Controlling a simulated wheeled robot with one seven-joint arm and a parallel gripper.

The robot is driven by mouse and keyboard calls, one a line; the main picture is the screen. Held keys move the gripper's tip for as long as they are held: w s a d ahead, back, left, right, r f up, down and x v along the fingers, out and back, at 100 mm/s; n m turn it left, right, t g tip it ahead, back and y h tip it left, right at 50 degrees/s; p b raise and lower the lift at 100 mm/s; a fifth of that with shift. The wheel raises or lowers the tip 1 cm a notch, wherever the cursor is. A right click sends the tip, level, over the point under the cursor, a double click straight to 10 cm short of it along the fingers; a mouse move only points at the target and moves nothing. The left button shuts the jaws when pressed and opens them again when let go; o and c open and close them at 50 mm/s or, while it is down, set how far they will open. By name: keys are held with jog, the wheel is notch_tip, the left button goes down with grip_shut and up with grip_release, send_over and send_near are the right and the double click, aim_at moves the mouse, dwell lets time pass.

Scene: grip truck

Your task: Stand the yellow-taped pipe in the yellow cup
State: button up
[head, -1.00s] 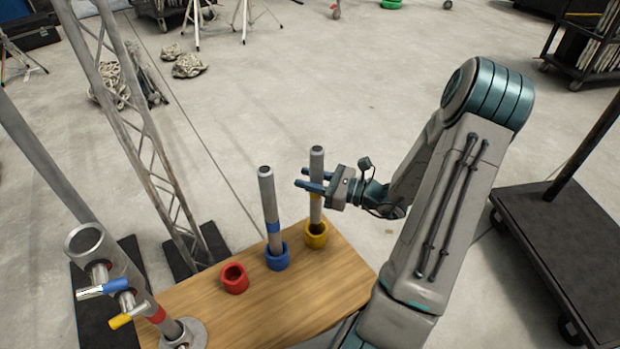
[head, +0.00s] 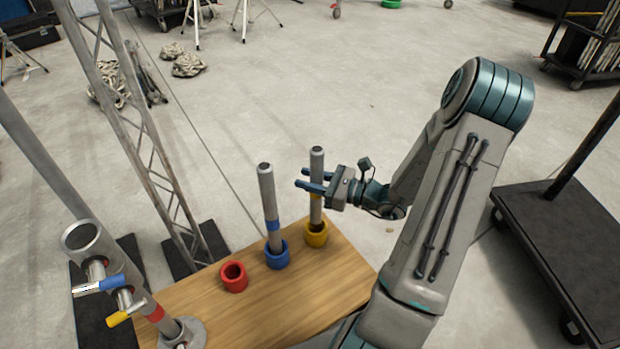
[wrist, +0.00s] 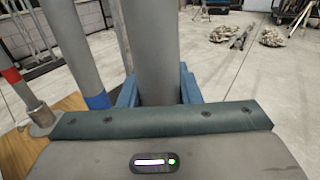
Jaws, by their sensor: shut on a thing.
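The yellow-taped pipe (head: 316,165) stands upright with its lower end in the yellow cup (head: 317,238) at the far right of the wooden table, in the head view. Its yellow tape is mostly hidden behind my fingers. My gripper (head: 313,183) comes in from the right and is shut on the pipe partway up. In the wrist view the pipe (wrist: 158,50) rises between the blue fingers (wrist: 187,85). How deep the pipe's end sits in the cup is hidden.
A blue-taped pipe (head: 268,198) stands in the blue cup (head: 277,258), just left. The red cup (head: 234,280) is empty. A red-taped pipe (head: 154,311) stands in a metal holder at the table's left, by a stand with blue and yellow handles. A cart (head: 560,240) is right.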

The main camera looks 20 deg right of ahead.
aim_at(311, 202)
jog(key=shift+f, duration=0.2)
jog(key=shift+f+b, duration=0.8)
jog(key=shift+f, duration=0.9)
jog(key=shift+f+b, duration=1.25)
jog(key=shift+f, duration=1)
jog(key=o, duration=1.2)
jog(key=shift+s+d, duration=0.1)
jog(key=p+v, duration=0.4)
jog(key=v, duration=0.9)
jog(key=shift+s+d, duration=0.25)
jog(key=shift+s, duration=0.05)
